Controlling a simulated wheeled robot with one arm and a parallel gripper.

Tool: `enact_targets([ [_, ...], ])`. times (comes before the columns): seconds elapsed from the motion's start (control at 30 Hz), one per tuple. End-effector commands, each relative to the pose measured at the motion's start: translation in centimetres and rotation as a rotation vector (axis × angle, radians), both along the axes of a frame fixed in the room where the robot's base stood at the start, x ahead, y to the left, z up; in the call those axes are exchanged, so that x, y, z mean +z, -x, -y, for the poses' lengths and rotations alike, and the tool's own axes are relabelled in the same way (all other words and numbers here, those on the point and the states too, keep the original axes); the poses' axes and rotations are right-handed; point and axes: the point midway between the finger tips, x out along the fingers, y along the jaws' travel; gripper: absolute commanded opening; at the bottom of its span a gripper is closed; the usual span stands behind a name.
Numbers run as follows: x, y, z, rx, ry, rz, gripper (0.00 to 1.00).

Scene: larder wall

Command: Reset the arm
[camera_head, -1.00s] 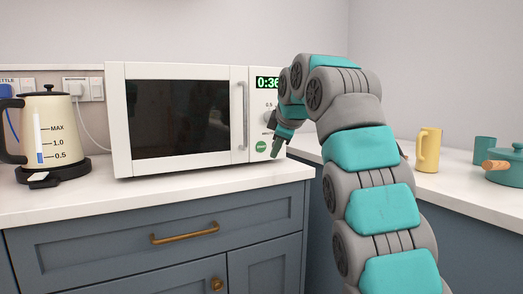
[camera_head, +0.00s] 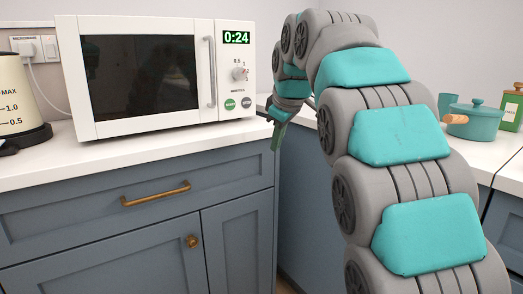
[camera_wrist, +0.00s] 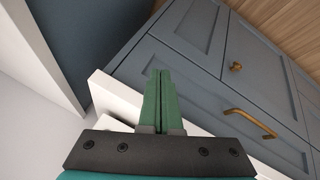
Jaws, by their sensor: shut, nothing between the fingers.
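My gripper (camera_head: 279,132) hangs at the end of my arm, just right of the counter's corner in the head view, pointing down. In the wrist view its two green fingers (camera_wrist: 162,100) lie side by side, shut, with nothing between them. My teal and grey arm fills the right of the head view, bent over at the top. The gripper is apart from the microwave (camera_head: 150,75), which stands to its left with the door closed and a green display of 0:24.
A kettle (camera_head: 15,105) stands at the left. Blue-grey cabinets with a brass drawer handle (camera_head: 156,194) are below the counter (camera_head: 60,162). A teal pot (camera_head: 473,121) and a green canister (camera_head: 510,106) stand on the right counter. The wrist view shows wooden floor (camera_wrist: 290,35).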

Motion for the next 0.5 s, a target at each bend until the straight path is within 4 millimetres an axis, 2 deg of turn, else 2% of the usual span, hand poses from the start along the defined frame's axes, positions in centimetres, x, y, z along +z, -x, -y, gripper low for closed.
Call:
enact_targets([
  [0.03, -1.1, 1.4, 1.0, -0.046, -0.01, -0.038, 0.0],
  [0.27, -6.4, 7.6, 4.7, -0.259, -0.061, -0.187, 0.0],
  [0.5, -12.6, 15.6, 7.7, -0.47, -0.094, -0.336, 0.0],
])
